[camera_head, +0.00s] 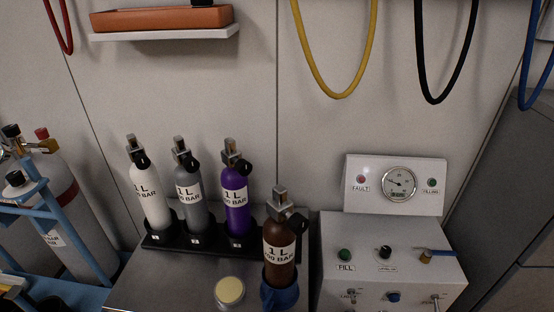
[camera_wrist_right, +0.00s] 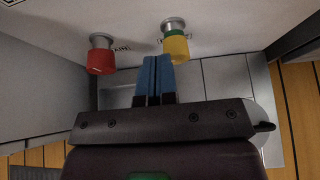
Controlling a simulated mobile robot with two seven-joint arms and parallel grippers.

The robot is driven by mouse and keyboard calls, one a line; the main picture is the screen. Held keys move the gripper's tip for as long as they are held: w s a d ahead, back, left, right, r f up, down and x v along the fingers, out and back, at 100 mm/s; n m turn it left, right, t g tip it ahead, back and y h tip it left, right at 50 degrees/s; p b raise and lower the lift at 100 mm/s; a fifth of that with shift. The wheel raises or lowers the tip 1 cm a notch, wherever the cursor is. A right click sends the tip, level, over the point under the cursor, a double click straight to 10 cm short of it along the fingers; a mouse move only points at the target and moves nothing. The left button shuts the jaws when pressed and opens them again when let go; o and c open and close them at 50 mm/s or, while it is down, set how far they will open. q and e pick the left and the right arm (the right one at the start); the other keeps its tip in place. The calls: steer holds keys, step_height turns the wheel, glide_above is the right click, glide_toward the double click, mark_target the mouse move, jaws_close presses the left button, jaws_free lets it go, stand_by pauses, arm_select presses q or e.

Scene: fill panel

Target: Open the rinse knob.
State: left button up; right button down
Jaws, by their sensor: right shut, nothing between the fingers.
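My right gripper (camera_wrist_right: 153,62) shows in the right wrist view, its blue fingers closed together with nothing between them. A red knob (camera_wrist_right: 101,60) is left of the fingertips on a pale panel (camera_wrist_right: 135,22). A yellow knob with a green ring (camera_wrist_right: 176,47) is just right of the fingertips; whether they touch cannot be told. Part of a label shows between the knobs, but no word "rinse" is legible. Neither gripper shows there.
A pressure gauge (camera_head: 399,182) stands at the panel's back. A brown bottle (camera_head: 280,245) sits in a blue holder (camera_head: 281,295) left of the panel. White, grey and purple bottles (camera_head: 235,190) stand in a black rack (camera_head: 160,243). Yellow (camera_head: 333,95) and black hoses (camera_head: 437,100) hang above.

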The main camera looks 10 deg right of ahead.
steer(key=s, duration=0.3)
steer(key=shift+s+a, duration=0.35)
